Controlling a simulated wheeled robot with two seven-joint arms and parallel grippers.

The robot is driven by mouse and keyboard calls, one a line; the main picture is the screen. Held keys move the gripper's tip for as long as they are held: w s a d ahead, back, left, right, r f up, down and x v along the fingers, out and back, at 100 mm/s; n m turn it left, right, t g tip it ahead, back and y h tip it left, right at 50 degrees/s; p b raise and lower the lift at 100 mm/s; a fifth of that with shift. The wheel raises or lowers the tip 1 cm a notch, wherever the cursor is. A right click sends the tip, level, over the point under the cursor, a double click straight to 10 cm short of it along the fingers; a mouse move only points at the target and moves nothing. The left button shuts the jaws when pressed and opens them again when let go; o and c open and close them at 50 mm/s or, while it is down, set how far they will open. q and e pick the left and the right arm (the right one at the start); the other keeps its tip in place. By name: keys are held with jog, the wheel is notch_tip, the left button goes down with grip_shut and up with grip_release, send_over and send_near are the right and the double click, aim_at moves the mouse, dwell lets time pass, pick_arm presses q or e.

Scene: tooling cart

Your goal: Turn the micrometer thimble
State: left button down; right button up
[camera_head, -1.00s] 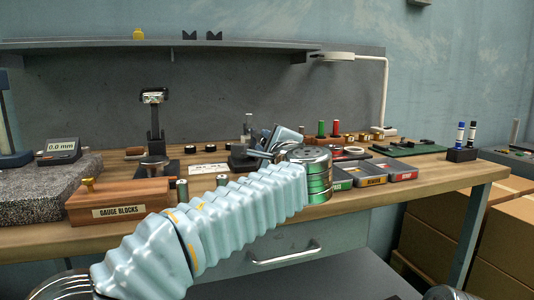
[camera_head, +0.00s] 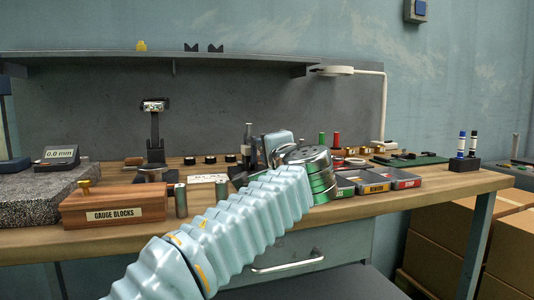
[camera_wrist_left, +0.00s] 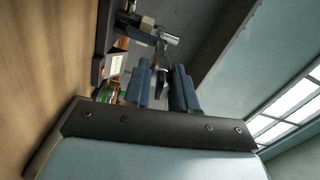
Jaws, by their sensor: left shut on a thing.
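My left arm reaches in from the lower left in the head view. My left gripper (camera_head: 270,150) is at the micrometer area behind the gauge block box, and my own wrist hides much of it. In the left wrist view the two blue fingers (camera_wrist_left: 163,78) are shut on a grey part of the micrometer between their tips, apparently the thimble. The micrometer (camera_wrist_left: 156,33) shows beyond the fingertips as a silvery cylinder beside a dark frame. In the head view its stand (camera_head: 248,135) shows only partly, left of the gripper. The thimble's scale is not readable. My right gripper is not in view.
The wooden gauge block box (camera_head: 115,203) stands at front left, beside a granite plate (camera_head: 35,200) with a 0.0 mm display (camera_head: 57,158). Small trays (camera_head: 375,183) lie right of my wrist. A marker holder (camera_head: 464,160) stands at the right end. A shelf (camera_head: 120,60) spans the back.

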pick_arm(q)
jog(key=shift+f, duration=0.15)
jog(key=c, duration=1.3)
grip_release()
jog(key=shift+s, duration=0.1)
jog(key=b+v, duration=0.2)
jog(key=v, duration=1.1)
jog(key=shift+s, duration=0.25)
jog(key=shift+d, duration=0.2)
